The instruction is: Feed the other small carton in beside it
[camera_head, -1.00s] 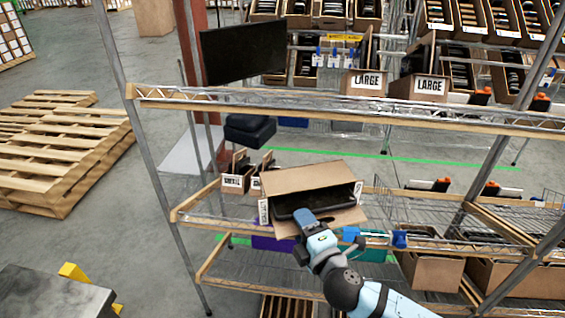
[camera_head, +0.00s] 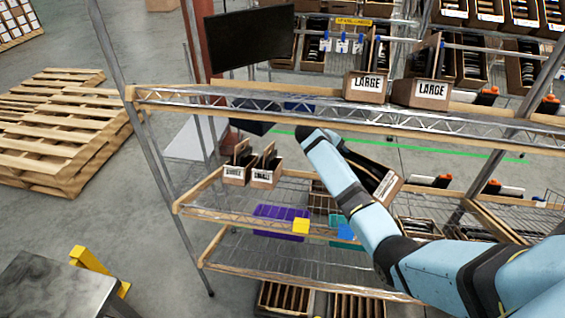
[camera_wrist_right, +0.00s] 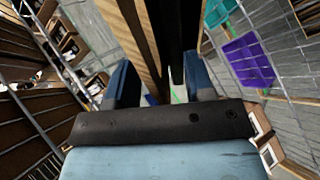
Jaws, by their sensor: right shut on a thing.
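Two small brown cartons, the left one (camera_head: 236,172) and the right one (camera_head: 266,175), stand side by side on the middle shelf (camera_head: 200,190), tilted, labels to the front and dark items inside. My right arm crosses the head view and hides its gripper there. In the right wrist view my right gripper (camera_wrist_right: 160,88) is shut on a brown carton (camera_wrist_right: 128,30) with a dark item in it. A labelled carton (camera_head: 386,187) with dark contents shows partly behind my arm in the head view, apparently the held one. My left gripper is not in view.
Two LARGE cartons (camera_head: 420,93) stand on the upper shelf. A purple bin (camera_head: 280,212) sits below the middle shelf. Metal posts and the upper shelf's front rail (camera_head: 250,105) frame the opening. Wooden pallets (camera_head: 60,130) lie on the floor at left.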

